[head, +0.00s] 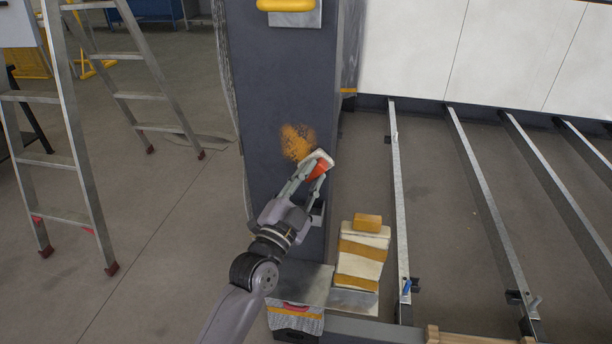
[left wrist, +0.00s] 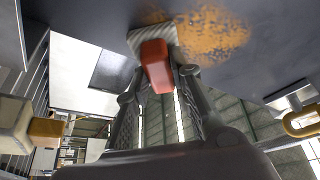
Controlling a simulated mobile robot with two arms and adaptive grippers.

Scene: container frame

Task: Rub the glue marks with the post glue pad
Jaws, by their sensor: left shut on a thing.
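The glue marks (head: 297,142) are a rough orange-brown patch on the dark grey post (head: 285,85). In the left wrist view the marks (left wrist: 212,35) spread to the right of the pad. The post glue pad (head: 319,168) has a red-orange grip and a pale face. My left gripper (head: 307,174) is shut on its red grip, just below and right of the marks. In the left wrist view the pad (left wrist: 157,65) has its pale face turned to the post at the patch's edge. I cannot tell whether it touches. My right gripper is not in view.
A metal stepladder (head: 78,140) stands on the left. A yellow handle (head: 287,5) is higher on the post. A yellow-and-white striped block (head: 362,250) stands right of the post's foot. Metal floor beams (head: 397,190) run along the right. Floor left of the post is open.

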